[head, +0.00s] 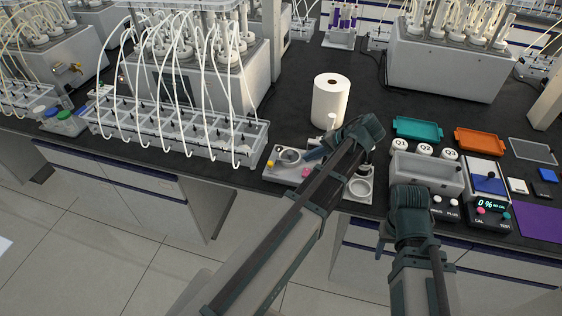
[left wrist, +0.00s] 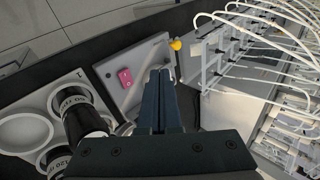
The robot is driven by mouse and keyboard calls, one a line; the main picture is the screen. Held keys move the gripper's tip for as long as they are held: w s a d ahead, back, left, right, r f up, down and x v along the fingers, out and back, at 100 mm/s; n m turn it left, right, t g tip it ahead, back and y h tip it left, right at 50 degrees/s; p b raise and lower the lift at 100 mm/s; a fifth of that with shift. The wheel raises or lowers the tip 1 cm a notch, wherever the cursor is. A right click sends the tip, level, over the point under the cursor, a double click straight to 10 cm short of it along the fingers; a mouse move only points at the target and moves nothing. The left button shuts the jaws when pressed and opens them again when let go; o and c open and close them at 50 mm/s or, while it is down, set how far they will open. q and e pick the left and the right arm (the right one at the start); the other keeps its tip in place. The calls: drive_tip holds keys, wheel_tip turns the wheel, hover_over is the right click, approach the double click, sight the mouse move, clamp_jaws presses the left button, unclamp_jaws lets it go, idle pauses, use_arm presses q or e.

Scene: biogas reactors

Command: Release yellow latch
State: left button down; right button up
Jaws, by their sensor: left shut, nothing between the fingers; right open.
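The small yellow latch (head: 270,163) is at the left edge of a pale grey plate (head: 279,174) on the bench. In the left wrist view the yellow latch (left wrist: 176,44) sits beyond my fingertips at the plate's edge. A pink block (left wrist: 125,77) lies on the same plate, also visible in the head view (head: 306,173). My left gripper (head: 309,157) is shut and empty above the plate, apart from the latch. Its closed fingers (left wrist: 161,74) point toward the latch side. My right gripper (head: 381,238) is at the bench's front edge, away from the latch; its fingers are partly hidden.
A holder (left wrist: 25,105) with black-capped round containers lies beside the plate.

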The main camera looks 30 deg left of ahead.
use_arm(q)
drive_tip(key=b, duration=0.8)
approach(271, 167)
drive_tip(key=f, duration=0.4)
drive_tip(key=shift+w+d, duration=0.1)
drive_tip(key=shift+d, duration=0.15)
drive_tip(key=shift+a+r, duration=0.1)
drive_tip(key=shift+a, duration=1.8)
drive_tip(key=shift+s+a+m, duration=0.1)
drive_tip(key=shift+s+m, duration=0.2)
drive_tip(key=shift+s, duration=0.05)
